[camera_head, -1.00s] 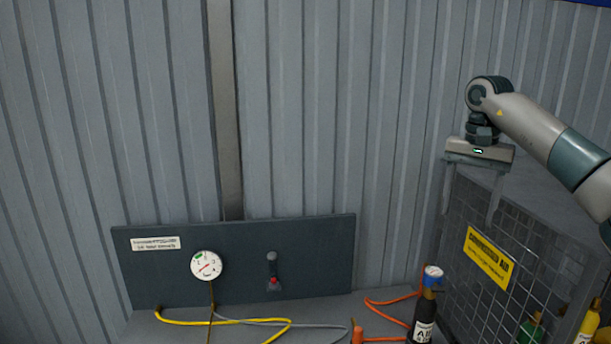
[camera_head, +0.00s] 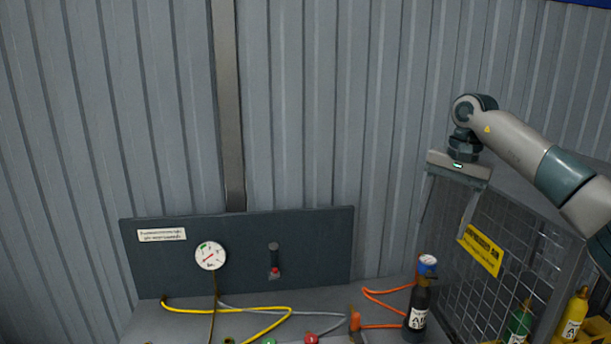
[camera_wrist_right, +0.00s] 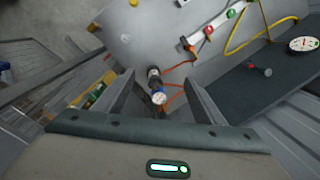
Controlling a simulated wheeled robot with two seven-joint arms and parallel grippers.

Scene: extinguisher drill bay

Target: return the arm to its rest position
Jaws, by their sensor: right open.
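My right gripper (camera_head: 445,222) hangs from the arm at the right of the head view. It is open, its two fingers point down, and it holds nothing. It is in front of the upper part of the wire mesh cage (camera_head: 508,265). In the right wrist view the two fingers of the gripper (camera_wrist_right: 158,85) stand apart. The black air bottle (camera_head: 418,308) with its blue and white top shows between them, below the fingers; it also shows in the wrist view (camera_wrist_right: 153,77). My left gripper is not in view.
A dark panel (camera_head: 320,250) with a round gauge (camera_head: 210,256) and a small red-tipped lever (camera_head: 274,262) stands against the corrugated wall. Yellow (camera_head: 245,308) and orange (camera_head: 385,303) hoses lie on the bench. Green (camera_head: 519,322) and yellow (camera_head: 573,314) bottles are at the cage. The space left of the gripper is clear.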

